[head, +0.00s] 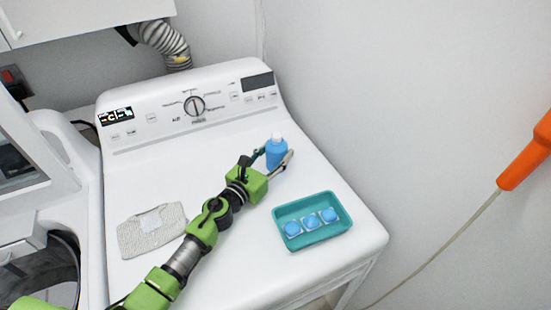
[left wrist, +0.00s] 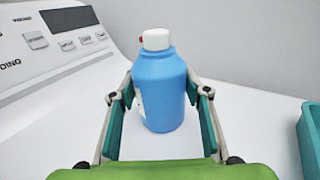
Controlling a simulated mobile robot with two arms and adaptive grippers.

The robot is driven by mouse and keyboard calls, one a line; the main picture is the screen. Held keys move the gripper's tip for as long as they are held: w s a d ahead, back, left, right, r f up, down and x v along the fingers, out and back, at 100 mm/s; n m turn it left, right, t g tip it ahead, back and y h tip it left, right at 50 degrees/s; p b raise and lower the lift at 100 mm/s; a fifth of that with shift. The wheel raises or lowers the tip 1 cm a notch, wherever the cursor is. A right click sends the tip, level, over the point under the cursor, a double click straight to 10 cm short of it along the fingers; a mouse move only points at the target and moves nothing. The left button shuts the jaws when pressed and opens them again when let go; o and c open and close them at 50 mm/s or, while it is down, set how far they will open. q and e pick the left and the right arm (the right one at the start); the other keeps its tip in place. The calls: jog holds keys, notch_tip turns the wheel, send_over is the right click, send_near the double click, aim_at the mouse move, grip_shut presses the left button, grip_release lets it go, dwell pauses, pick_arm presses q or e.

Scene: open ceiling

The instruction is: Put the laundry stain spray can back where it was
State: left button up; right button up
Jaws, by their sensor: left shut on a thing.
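The laundry stain spray can (head: 276,154) is a blue bottle-shaped container with a white cap, upright over the back right part of the white machine top (head: 180,150). My left gripper (head: 277,158) is shut on it, one finger on each side. In the left wrist view the spray can (left wrist: 160,88) sits between the teal finger pads, with a bit of red beside its cap. I cannot tell whether its base touches the machine top. My right gripper is not in view.
A teal tray (head: 313,242) with several blue-and-white pods stands at the front right. A folded grey cloth (head: 133,237) lies at the left. The control panel (head: 170,118) rises along the back edge. An orange object (head: 525,160) is at the far right by the wall.

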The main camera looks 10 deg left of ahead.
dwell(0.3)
pick_arm(q)
jog(key=shift+f, duration=0.15)
jog(key=o, duration=1.6)
jog(key=b+v, duration=0.1)
jog(key=v, duration=0.9)
jog(key=shift+s, duration=0.3)
jog(key=shift+s+a+b, duration=0.3)
jog(key=shift+s, duration=0.35)
jog(key=shift+s, duration=0.1)
